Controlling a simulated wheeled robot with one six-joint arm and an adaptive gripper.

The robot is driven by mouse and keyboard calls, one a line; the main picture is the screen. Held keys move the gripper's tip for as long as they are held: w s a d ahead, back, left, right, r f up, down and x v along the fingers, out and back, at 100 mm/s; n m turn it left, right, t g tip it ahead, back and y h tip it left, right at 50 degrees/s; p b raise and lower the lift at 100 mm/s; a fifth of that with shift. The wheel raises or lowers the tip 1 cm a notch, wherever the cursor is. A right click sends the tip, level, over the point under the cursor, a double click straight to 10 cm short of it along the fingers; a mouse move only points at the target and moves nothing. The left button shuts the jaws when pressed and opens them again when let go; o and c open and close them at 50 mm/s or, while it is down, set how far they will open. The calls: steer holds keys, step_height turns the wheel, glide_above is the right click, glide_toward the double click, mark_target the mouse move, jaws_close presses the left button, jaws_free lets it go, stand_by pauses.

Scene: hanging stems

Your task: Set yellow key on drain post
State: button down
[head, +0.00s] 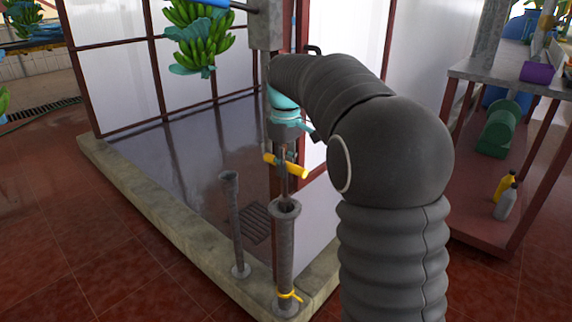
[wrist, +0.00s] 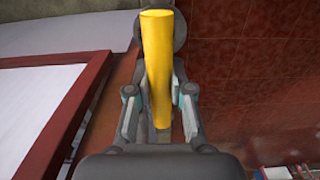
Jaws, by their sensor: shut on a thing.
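My gripper (head: 288,152) is shut on the yellow key, holding it by its yellow crossbar handle (head: 297,171). In the wrist view the handle (wrist: 158,65) stands between the fingers of my gripper (wrist: 160,100). The key's grey shaft (head: 284,186) hangs about upright below the handle. Its lower end shows at the open top of a thick grey post (head: 285,250) with a yellow tie at its foot. I cannot tell whether the shaft is inside the post or just above or behind its rim. A thinner grey post (head: 235,225) stands to the left.
A floor grate (head: 257,222) lies behind the posts, inside a low concrete curb (head: 150,210). Green banana bunches (head: 200,38) hang at upper left. A shelf rack (head: 500,72) with bottles stands at right. A red-brown frame and white panels are close to my gripper.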

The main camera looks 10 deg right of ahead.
steer(key=shift+f+b, duration=0.85)
steer(key=shift+f, duration=1.6)
stand_by(1.8)
steer(key=c, duration=0.6)
jaws_free()
steer(key=shift+o, duration=0.2)
steer(key=shift+r+p, duration=2.15)
steer(key=shift+r, duration=2.1)
